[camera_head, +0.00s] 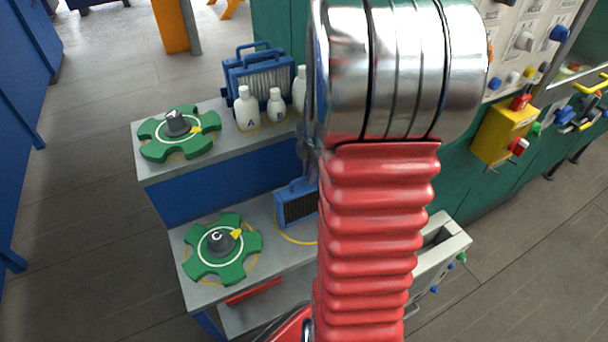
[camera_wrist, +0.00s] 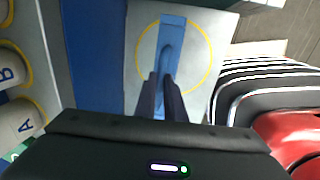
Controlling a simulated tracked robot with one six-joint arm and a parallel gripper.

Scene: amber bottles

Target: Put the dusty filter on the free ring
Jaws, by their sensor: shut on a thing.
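The dusty filter (camera_head: 297,204), a blue frame with dark grey pleats and a handle on top, is upright over the lower shelf, partly hidden by my arm. A yellow ring (camera_head: 292,239) shows on the shelf around its base. In the wrist view the ring (camera_wrist: 209,62) surrounds the filter's blue top (camera_wrist: 173,22). My gripper (camera_wrist: 160,92) is shut on the filter's handle; in the head view my arm hides it. I cannot tell whether the filter's base touches the shelf.
A blue filter with pale pleats (camera_head: 268,82) stands on the upper shelf (camera_head: 155,172) behind white bottles, including bottle A (camera_head: 246,109). Green handwheels sit on the upper (camera_head: 178,134) and lower (camera_head: 222,249) shelves. A yellow box (camera_head: 497,134) is on the green wall at right.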

